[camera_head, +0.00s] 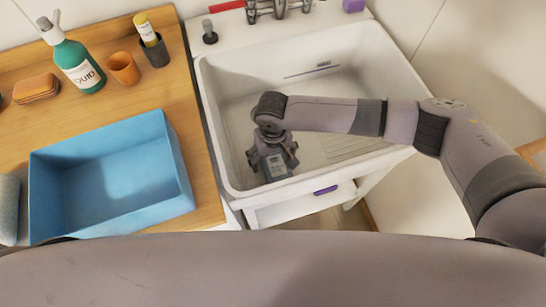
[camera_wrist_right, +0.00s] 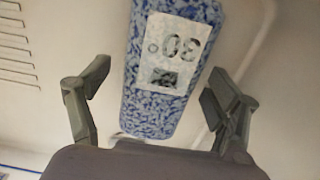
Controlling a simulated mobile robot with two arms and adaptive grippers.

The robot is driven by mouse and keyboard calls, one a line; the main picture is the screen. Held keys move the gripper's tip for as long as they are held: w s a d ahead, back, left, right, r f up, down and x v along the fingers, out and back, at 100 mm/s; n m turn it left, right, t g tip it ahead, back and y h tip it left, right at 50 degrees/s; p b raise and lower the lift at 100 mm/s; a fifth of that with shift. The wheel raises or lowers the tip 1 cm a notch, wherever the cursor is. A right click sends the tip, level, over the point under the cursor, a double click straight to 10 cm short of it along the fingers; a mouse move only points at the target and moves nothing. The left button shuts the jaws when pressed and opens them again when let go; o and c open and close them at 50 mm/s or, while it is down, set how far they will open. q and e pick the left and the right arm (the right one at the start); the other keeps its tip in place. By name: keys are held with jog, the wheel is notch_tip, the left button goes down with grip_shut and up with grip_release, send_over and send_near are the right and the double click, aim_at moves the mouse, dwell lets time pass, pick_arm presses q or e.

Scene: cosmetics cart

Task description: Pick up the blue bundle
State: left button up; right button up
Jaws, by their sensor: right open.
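The blue bundle (camera_wrist_right: 150,118) is a blue-and-white speckled block with a white label in the right wrist view. It lies between the two spread fingers of my right gripper (camera_wrist_right: 160,70), with a visible gap on each side. In the head view my right gripper (camera_head: 273,162) points down inside the white sink (camera_head: 228,100), near its front left corner. The gripper hides most or all of the bundle there. My right gripper is open and holds nothing. My left gripper is not in view.
A blue open box (camera_head: 110,175) stands on the wooden counter (camera_head: 195,130) left of the sink. A green bottle (camera_head: 80,68), an orange cup (camera_head: 123,68), a dark holder (camera_head: 153,50) and a brown stack (camera_head: 37,88) stand behind it. The sink's right part is crossed by my arm.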

jog(key=shift+f, duration=0.65)
jog(key=shift+c, duration=0.5)
jog(key=shift+r, duration=0.1)
jog(key=c, duration=1.4)
